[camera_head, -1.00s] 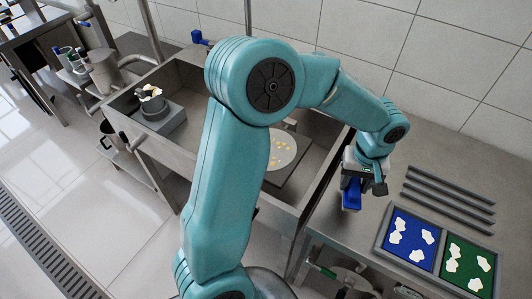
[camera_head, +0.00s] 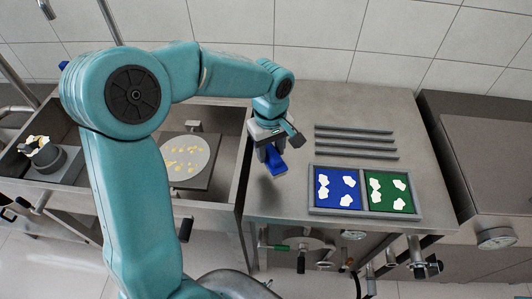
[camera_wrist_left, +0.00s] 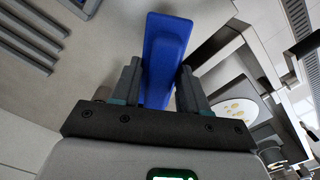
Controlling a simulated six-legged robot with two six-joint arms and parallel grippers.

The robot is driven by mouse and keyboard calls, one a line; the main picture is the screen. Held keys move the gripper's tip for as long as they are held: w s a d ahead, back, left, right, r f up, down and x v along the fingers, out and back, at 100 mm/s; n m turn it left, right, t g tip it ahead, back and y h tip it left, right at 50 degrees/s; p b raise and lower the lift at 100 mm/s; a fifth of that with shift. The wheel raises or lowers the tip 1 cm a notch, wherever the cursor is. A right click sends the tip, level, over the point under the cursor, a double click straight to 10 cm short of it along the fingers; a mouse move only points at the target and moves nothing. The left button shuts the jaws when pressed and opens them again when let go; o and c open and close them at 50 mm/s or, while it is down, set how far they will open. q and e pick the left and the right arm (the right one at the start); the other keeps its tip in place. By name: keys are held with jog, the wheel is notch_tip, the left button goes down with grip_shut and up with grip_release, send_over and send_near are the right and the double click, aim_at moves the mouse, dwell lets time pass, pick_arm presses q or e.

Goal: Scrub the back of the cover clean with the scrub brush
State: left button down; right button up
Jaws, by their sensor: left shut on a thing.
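The cover (camera_head: 186,158) looks like a pale round disc with several yellowish spots on its upward face. It lies on a dark square board in the sink basin, and it also shows at the right of the left wrist view (camera_wrist_left: 238,111). My left gripper (camera_head: 268,152) is shut on a blue block-like thing, which looks like the scrub brush (camera_head: 275,166). The brush shows large between the fingers in the left wrist view (camera_wrist_left: 166,45). It is held right of the disc, near the counter's left edge, apart from the disc. Its bristles are not visible. My right gripper is not in view.
A tray (camera_head: 311,211) with blue and green compartments holding several white pieces sits on the counter (camera_head: 350,105). Several dark bars (camera_head: 355,144) lie behind it. A grey pot (camera_head: 47,157) stands at the sink's left end. Valves and pipes show below the counter.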

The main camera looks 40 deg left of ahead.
pick_arm(q)
jog(key=s+a+r+n+p, duration=0.1)
jog(key=s+a+n, duration=0.4)
jog(key=a, duration=0.8)
jog(key=s+a+r+n+p, duration=0.1)
jog(key=s+a+n+p, duration=0.1)
jog(key=s+a+n, duration=0.4)
jog(key=s+a, duration=0.4)
jog(key=a, duration=0.3)
jog(key=shift+a+r+n, duration=0.3)
jog(key=shift+a+r, duration=0.1)
jog(key=shift+d, duration=0.1)
